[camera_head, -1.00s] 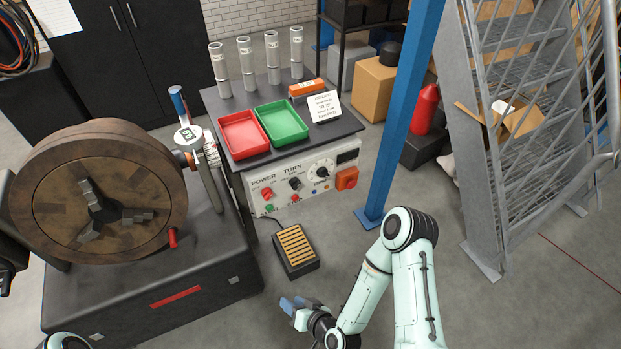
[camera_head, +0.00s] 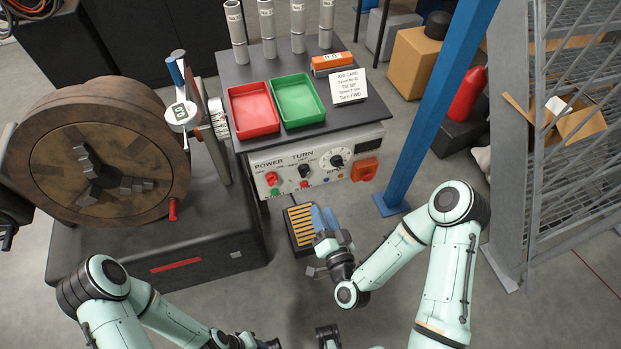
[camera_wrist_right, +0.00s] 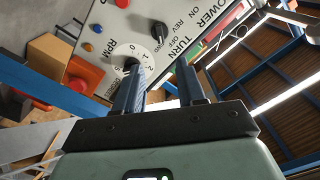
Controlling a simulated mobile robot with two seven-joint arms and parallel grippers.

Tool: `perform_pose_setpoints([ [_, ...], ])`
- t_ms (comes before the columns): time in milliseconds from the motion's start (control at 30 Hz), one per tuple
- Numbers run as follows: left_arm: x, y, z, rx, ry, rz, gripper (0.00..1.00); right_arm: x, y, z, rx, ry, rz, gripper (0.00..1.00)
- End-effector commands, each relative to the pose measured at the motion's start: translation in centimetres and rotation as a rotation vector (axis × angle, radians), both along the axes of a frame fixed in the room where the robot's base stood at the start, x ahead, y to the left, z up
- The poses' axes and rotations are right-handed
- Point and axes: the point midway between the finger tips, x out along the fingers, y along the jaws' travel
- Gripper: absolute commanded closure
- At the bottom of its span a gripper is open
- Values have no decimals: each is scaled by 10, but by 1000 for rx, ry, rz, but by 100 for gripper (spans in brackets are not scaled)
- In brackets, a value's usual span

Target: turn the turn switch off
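The turn switch is a black knob (camera_head: 304,171) under the word TURN on the pale control panel (camera_head: 322,178) of the cabinet. The same switch (camera_wrist_right: 159,32) shows near the top of the right wrist view, beside printed OFF and REV marks; I cannot tell for sure which mark it points to. My right gripper (camera_head: 324,218) is below and in front of the panel, apart from it. Its two blue fingers stand apart with nothing between them in the right wrist view (camera_wrist_right: 161,88). My left gripper (camera_head: 264,343) is low at the bottom edge, its fingers not clear.
A red power knob (camera_head: 271,178), a white RPM dial (camera_head: 337,161) and an orange-red switch (camera_head: 365,169) flank the turn switch. A yellow-slatted pedal (camera_head: 301,226) is on the floor below. A blue post (camera_head: 428,105) stands right; a wooden-faced chuck (camera_head: 100,165) stands left.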

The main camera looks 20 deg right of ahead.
Motion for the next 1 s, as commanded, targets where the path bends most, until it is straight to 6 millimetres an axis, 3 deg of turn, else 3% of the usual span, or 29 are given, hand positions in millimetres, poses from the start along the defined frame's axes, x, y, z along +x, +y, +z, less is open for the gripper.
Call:
perform_pose_setpoints([
  [33,-6,0,-14,0,7,0,57,3,-1,-5,-2,-4,-2,61],
  [167,-12,0,-34,0,15,0,57,15,0,-4,-2,-4,-1,61],
  [400,-6,0,-16,0,7,0,57,69,2,3,3,-2,-2,61],
  [600,-4,0,-11,0,4,0,57,104,4,3,3,-1,0,61],
  [800,-3,0,-8,0,4,0,57,121,5,1,2,1,2,61],
  [1000,-3,0,-8,0,4,0,57,123,5,1,2,1,2,61],
])
